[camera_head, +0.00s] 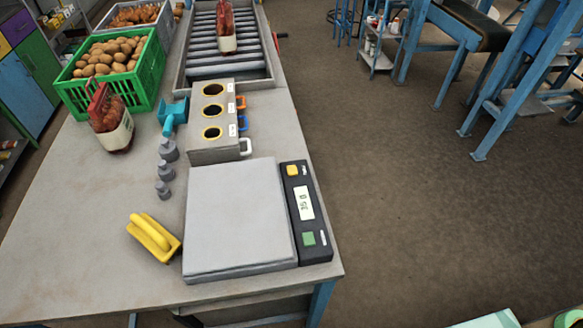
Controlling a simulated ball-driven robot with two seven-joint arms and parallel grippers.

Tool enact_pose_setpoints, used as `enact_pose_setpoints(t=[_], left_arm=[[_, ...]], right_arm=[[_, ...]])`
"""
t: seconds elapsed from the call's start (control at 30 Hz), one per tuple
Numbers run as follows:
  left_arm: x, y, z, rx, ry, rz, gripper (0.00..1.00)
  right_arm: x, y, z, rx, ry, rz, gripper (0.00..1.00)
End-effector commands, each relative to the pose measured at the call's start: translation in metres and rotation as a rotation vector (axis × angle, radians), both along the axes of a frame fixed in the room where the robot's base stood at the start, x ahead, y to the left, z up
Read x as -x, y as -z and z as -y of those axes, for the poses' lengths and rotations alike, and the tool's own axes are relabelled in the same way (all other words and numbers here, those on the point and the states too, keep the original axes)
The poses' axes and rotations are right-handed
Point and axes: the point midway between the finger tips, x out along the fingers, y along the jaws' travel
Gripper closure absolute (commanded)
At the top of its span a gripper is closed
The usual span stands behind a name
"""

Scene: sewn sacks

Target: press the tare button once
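A scale with a flat grey weighing plate (239,217) stands near the front right of the table. The plate is bare. Its black control panel (317,247) runs along the plate's right side. A yellow button (292,170) is at the panel's far end and a green button (309,239) at its near end. A pale display (304,203) between them shows dark digits, too small to read surely. Small labels beside the buttons are unreadable, so I cannot tell which is tare. Neither of my grippers is in view.
A yellow-handled tool (153,237), several grey weights (166,170) and a grey box with three round holes (211,143) stand left of and behind the scale. A green crate of potatoes (144,85) and a roller conveyor (217,70) lie farther back. Open floor is right.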

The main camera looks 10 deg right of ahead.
Motion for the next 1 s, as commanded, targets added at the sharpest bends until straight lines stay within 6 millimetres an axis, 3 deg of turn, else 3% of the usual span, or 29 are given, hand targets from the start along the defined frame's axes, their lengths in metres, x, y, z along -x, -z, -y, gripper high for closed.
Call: enact_pose_setpoints(t=[0.03, 0.1, 1.0], left_arm=[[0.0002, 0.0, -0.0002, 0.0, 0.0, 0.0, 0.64], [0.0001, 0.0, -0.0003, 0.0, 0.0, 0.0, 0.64], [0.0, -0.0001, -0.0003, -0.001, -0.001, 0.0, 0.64]], right_arm=[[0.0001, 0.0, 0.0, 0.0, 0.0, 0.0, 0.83], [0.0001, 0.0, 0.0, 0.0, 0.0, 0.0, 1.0], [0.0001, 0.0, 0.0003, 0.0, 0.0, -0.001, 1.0]])
